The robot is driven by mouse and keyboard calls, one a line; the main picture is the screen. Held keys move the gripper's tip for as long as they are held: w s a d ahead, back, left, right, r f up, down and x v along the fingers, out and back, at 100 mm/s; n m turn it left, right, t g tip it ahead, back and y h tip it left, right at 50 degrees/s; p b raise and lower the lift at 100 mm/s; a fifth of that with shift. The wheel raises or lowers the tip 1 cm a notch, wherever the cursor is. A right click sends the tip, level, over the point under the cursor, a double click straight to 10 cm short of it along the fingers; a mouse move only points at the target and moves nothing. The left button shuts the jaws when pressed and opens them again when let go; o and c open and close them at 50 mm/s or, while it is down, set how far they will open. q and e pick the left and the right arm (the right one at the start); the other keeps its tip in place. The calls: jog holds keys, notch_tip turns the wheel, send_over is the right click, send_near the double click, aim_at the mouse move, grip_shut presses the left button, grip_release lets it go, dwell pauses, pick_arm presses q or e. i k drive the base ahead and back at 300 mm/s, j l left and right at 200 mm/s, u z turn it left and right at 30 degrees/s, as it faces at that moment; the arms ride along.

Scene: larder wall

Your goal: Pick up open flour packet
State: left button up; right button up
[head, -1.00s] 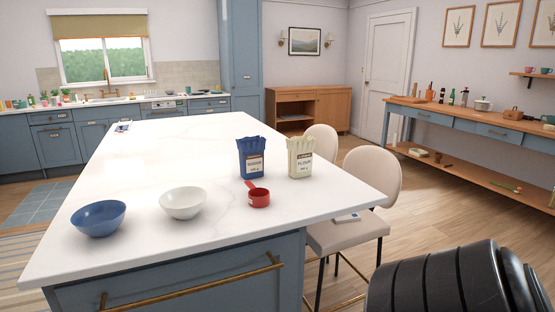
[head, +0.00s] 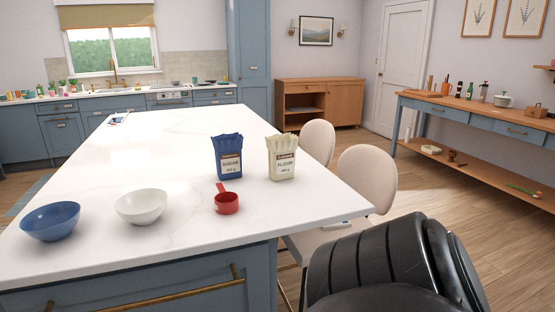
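The flour packet (head: 283,160) is cream with a brown band and the word FLOUR. It stands upright on the white island worktop (head: 180,250), near its right edge, and its top looks open and crinkled. A blue sugar packet (head: 228,160) stands upright just left of it. A red measuring cup (head: 227,202) lies in front of the sugar packet. A black part of my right arm shows at the bottom right, apart from the packets. Neither gripper is in view.
A white bowl (head: 141,206) and a blue bowl (head: 50,221) stand on the worktop's left front. Cream chairs (head: 367,178) stand close to its right edge. The worktop behind the packets is mostly clear. A wooden side table (head: 480,120) stands at the right wall.

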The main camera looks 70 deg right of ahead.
aim_at(282, 148)
jog(key=k+l+u, duration=0.15)
jog(key=l, duration=0.25)
jog(key=k+l+u, duration=0.1)
jog(key=k+l, duration=0.45)
jog(key=l, duration=0.2)
jog(key=k+l, duration=0.2)
jog(key=l, duration=0.2)
jog(key=k+l+u, duration=0.1)
jog(key=k+l, duration=0.15)
jog(key=l, duration=0.2)
jog(key=k+l, duration=0.25)
jog(key=l, duration=0.15)
